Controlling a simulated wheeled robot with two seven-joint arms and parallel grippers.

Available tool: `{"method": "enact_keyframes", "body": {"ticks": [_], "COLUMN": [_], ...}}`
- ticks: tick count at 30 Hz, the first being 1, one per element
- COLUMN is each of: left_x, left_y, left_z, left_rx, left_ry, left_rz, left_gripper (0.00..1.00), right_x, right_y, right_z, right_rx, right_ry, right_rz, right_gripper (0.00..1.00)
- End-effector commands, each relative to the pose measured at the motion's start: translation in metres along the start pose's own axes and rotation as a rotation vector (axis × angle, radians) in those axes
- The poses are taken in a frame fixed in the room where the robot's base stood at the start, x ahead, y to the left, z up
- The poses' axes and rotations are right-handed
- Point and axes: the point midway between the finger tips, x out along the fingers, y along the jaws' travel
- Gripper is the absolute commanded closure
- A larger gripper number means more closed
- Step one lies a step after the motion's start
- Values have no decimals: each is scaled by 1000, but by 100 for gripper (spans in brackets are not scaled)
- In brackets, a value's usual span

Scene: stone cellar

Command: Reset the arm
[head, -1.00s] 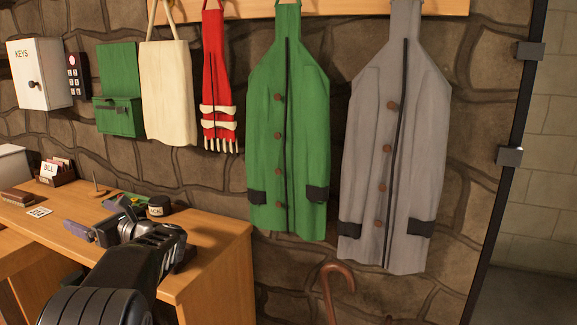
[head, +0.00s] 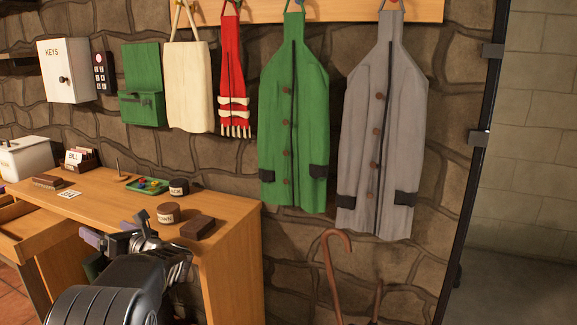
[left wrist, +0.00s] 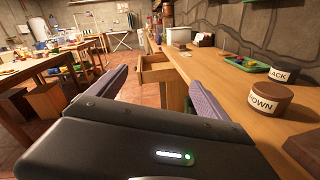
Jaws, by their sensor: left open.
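My left gripper (head: 112,240) is in the lower left of the head view, in front of the wooden desk (head: 235,235). In the left wrist view its two purple-grey fingers (left wrist: 148,88) are spread apart with nothing between them. An open drawer (left wrist: 155,66) shows beyond the fingers. The desk top lies just right of the gripper in that view. My right gripper is in neither view.
On the desk stand a brown tin (head: 168,213), a black-labelled tin (head: 179,187), a brown block (head: 197,227), a green tray (head: 148,186) and a bill holder (head: 83,158). Coats hang on the wall; a cane (head: 335,270) stands below them. A glass door edge is right.

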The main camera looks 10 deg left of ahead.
Motion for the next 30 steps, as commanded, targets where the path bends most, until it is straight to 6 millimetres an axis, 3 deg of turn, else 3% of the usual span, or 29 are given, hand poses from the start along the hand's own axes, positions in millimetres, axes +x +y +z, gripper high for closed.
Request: {"method": "enact_keyframes", "body": {"ticks": [8, 14, 17, 22, 26, 30], "left_x": [-18, -54, -92, -183, -265, -362], "left_y": [-48, -90, -110, -122, -109, -76], "left_z": [-59, -136, -194, -294, -356, -404], "left_rx": [439, 903, 1206, 1689, 1962, 2140], "left_ry": [8, -17, -64, -240, -469, -820], "left_rz": [-176, -404, -589, -965, -1270, -1595], "left_gripper": [11, 11, 11, 11, 11, 11], "right_x": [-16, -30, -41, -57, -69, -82], "right_y": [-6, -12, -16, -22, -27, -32], "right_z": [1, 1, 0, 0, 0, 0], "right_rx": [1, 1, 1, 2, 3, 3], "right_ry": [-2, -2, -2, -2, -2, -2], "right_rz": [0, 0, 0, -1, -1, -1], "right_gripper": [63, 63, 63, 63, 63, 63]}}
